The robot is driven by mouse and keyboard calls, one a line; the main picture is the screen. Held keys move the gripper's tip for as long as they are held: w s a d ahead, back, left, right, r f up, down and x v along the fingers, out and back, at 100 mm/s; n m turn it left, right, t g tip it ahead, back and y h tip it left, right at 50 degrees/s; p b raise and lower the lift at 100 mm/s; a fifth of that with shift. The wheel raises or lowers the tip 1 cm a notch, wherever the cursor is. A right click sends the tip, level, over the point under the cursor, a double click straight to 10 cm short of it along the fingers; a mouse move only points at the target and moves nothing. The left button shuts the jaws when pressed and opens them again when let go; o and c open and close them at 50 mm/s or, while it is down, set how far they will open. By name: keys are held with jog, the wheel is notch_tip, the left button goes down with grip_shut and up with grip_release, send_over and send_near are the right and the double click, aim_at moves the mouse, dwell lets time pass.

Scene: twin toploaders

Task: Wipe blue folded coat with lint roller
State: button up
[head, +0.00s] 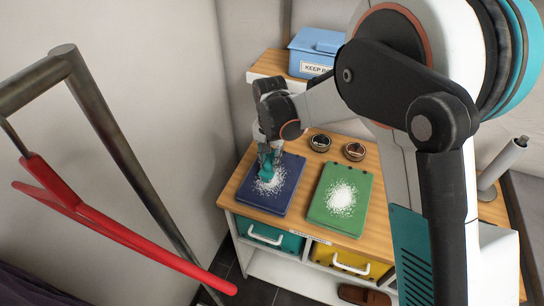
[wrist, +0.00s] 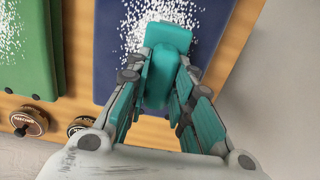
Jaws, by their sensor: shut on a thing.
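The blue folded coat (head: 261,197) lies flat on the left of the wooden top, with white specks scattered on its middle. It also shows in the wrist view (wrist: 112,82). My gripper (head: 267,160) is over the far part of the coat. In the wrist view my gripper (wrist: 165,85) is shut on a teal tool (wrist: 168,38), which seems to be the lint roller. The tool's end is over the edge of the specks. I cannot tell whether it touches the cloth. My fingers hide part of the tool.
A green folded cloth (head: 322,216) with white specks lies to the right. Two small round tins (head: 320,142) (head: 354,151) stand behind. A blue box (head: 314,55) sits on the back shelf. A white roll (head: 503,162) stands far right. A red hanger (head: 95,225) hangs in the left foreground.

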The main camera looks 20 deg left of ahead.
jog(key=shift+s+a+f+b, duration=0.15)
jog(key=shift+s+b, duration=0.2)
jog(key=shift+s, duration=1.2)
jog(key=shift+s+a+b, duration=0.1)
jog(key=shift+s+b, duration=0.25)
jog(key=shift+s, duration=1.2)
jog(key=shift+s+a, duration=0.15)
jog(key=shift+s, duration=1.2)
jog(key=shift+r, duration=0.2)
jog(key=shift+w, duration=0.1)
jog(key=shift+w+d+f+b, duration=0.1)
jog(key=shift+w+d+b, duration=0.15)
jog(key=shift+w, duration=1.85)
jog(key=shift+w+d+r+b, duration=0.1)
jog(key=shift+w+d+b, duration=0.2)
jog(key=shift+w, duration=1.8)
jog(key=shift+w+d+f+b, duration=0.1)
jog(key=shift+w+b, duration=0.25)
jog(key=shift+w, duration=1.75)
jog(key=shift+s+d, duration=0.1)
jog(key=shift+d, duration=0.8)
jog(key=shift+s+a+b, duration=0.2)
jog(key=shift+s+b, duration=0.15)
jog(key=shift+s, duration=1.8)
jog(key=shift+s+a+b, duration=0.2)
jog(key=shift+s+b, duration=0.05)
jog(key=shift+s, duration=1.85)
jog(key=shift+s+a+b, duration=0.2)
jog(key=shift+s, duration=1.85)
